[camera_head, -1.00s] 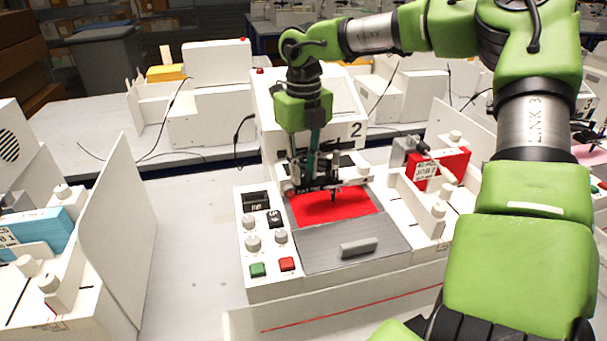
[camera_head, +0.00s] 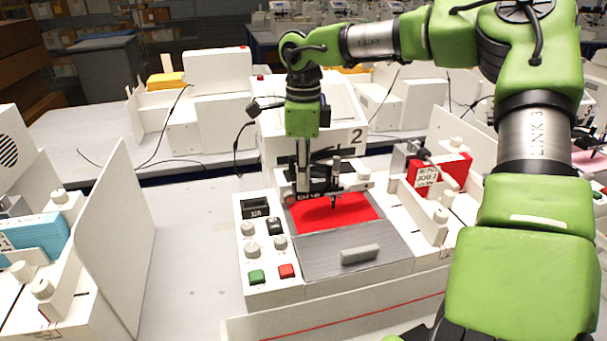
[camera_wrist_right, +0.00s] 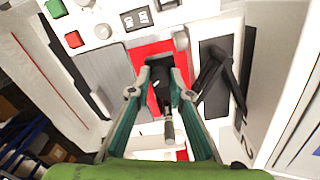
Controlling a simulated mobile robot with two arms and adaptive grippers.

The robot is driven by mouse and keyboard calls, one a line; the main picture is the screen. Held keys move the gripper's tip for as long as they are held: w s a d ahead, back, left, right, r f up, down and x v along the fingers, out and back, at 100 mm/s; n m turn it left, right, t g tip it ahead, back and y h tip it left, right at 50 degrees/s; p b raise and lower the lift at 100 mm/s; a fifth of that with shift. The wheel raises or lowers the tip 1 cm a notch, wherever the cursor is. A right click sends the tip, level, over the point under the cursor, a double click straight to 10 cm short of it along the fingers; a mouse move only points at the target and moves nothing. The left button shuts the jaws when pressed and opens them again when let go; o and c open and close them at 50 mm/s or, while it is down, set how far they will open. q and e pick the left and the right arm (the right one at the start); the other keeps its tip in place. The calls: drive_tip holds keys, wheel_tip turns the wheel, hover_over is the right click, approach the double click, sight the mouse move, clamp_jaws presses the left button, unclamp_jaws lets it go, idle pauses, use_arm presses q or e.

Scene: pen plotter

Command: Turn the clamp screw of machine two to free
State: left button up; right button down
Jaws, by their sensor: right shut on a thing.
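Machine two (camera_head: 315,144) is the white plotter in the middle, with a "2" on its upper housing. A dark pen carriage (camera_head: 333,187) stands over its red sheet (camera_head: 345,213). My right gripper (camera_head: 303,188) reaches down from above to the left part of this carriage. In the right wrist view my gripper (camera_wrist_right: 165,62) has both fingertips close together at the dark carriage, shut on the clamp screw, which the fingertips largely hide. A grey pen-like cylinder (camera_wrist_right: 168,124) shows between the fingers. I cannot read the screw's angle. My left gripper is not in view.
The grey plate (camera_head: 325,257) with its handle, the green button (camera_head: 256,276), red button (camera_head: 286,271) and several knobs lie in front. A red box (camera_head: 452,168) stands on the right. A white upright panel (camera_head: 115,235) stands at left, with bare table between.

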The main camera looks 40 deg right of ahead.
drive_tip(key=shift+n, duration=1.7)
drive_tip(key=c, duration=1.8)
unclamp_jaws()
drive_tip(key=shift+c, duration=0.2)
wheel_tip(320, 180, up, 12)
